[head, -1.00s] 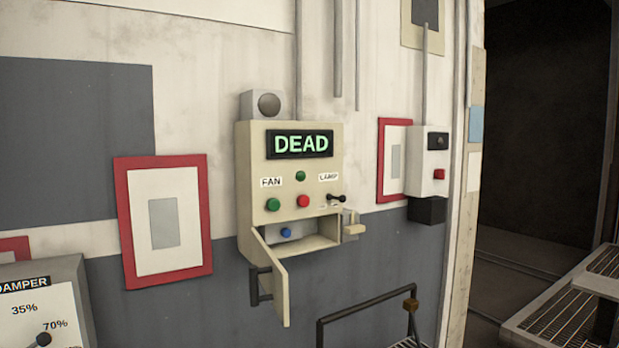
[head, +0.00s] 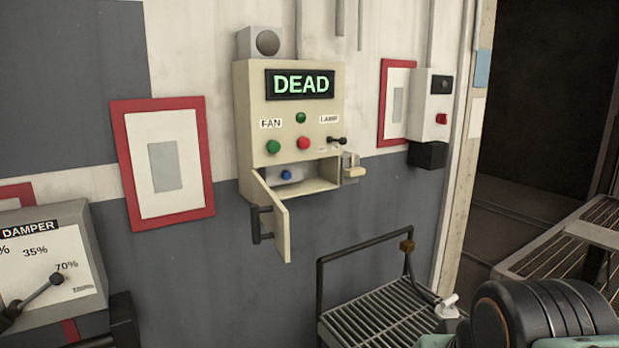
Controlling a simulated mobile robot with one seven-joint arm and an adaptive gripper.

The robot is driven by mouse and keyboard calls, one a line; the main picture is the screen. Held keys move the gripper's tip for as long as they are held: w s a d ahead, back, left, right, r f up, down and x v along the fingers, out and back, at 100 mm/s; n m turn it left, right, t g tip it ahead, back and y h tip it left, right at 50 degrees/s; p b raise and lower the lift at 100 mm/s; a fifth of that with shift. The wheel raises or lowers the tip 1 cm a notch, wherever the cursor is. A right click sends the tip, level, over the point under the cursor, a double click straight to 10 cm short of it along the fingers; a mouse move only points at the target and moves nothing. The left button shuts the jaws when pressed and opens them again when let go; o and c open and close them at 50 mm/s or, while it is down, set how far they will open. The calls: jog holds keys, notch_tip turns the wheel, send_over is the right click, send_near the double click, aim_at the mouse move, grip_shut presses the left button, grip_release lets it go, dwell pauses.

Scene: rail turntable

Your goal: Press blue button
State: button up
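The blue button (head: 286,175) sits inside an open compartment at the bottom of the beige control box (head: 250,110) on the wall. The compartment's door (head: 284,226) hangs open, swung out to the left and toward me. The box's display (head: 300,84) reads "DEAD". Above the compartment are a green button (head: 273,147), a red button (head: 303,143), a smaller green light or button (head: 300,118) and a black lever switch (head: 337,141). Part of my arm shows at the lower right, well away from the box. My gripper is not in view.
A damper panel (head: 55,250) with a lever stands at the lower left. A metal grate with a dark railing (head: 375,254) is below right of the box. A smaller box with a red button (head: 430,105) hangs to the right. The space before the compartment looks clear.

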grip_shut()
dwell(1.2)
